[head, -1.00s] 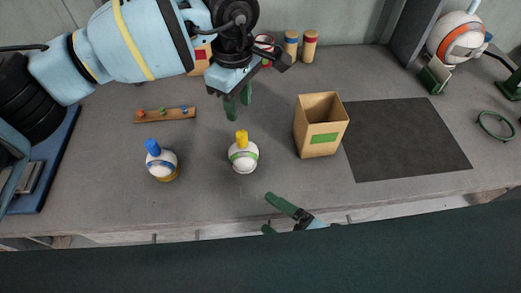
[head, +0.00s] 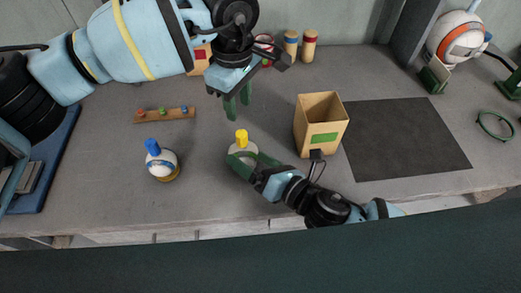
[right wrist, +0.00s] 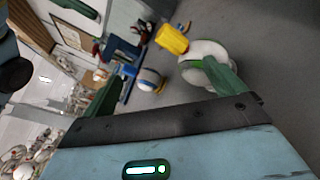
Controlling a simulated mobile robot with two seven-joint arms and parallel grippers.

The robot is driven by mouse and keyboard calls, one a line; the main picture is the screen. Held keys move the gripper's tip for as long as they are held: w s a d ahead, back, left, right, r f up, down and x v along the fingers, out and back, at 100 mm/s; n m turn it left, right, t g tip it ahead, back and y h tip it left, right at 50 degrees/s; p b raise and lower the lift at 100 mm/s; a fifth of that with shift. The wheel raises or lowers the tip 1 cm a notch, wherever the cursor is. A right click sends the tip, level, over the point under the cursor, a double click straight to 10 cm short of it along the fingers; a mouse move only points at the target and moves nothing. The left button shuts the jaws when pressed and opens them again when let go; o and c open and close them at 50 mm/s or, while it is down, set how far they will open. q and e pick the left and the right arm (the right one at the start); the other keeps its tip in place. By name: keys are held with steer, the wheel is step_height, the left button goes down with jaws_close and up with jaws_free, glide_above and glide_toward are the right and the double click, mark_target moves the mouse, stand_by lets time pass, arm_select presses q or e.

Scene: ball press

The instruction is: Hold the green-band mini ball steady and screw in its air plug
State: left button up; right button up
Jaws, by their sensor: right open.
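The green-band mini ball (head: 236,149) is white and stands on the table with a yellow plug (head: 241,137) upright on its top. In the right wrist view the ball (right wrist: 196,52) and its yellow plug (right wrist: 172,39) lie beyond the fingers, partly covered by one finger. My right gripper (head: 250,163) is open at the ball's near side, its green fingers overlapping the ball; contact cannot be told. My left gripper (head: 238,101) is open and empty, fingers pointing down above and behind the ball, apart from the plug.
A second mini ball (head: 164,166) with a blue plug stands to the left. A wooden strip (head: 150,116) with small coloured pegs lies behind it. An open box (head: 309,138) with a green label stands to the right, close to my right arm. A dark mat (head: 405,140) lies beyond.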

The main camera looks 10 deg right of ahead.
mark_target(252, 161)
steer(key=n+t, duration=0.1)
steer(key=w+d+n, duration=0.1)
steer(key=n, duration=0.1)
steer(key=r+n+t+h, duration=0.1)
steer(key=shift+w+d+r+n+t, duration=0.1)
steer(key=shift+w+d+n+t, duration=0.2)
steer(key=shift+f, duration=2.45)
steer(key=shift+w+a+f, duration=0.15)
steer(key=shift+a+f, duration=0.05)
steer(key=shift+f, duration=0.55)
steer(key=shift+d+f, duration=0.1)
steer(key=shift+f, duration=0.4)
steer(key=shift+f+x, duration=0.15)
steer(key=shift+x, duration=1.65)
steer(key=shift+f+x, duration=0.2)
steer(key=shift+x, duration=1.6)
steer(key=shift+c, duration=0.3)
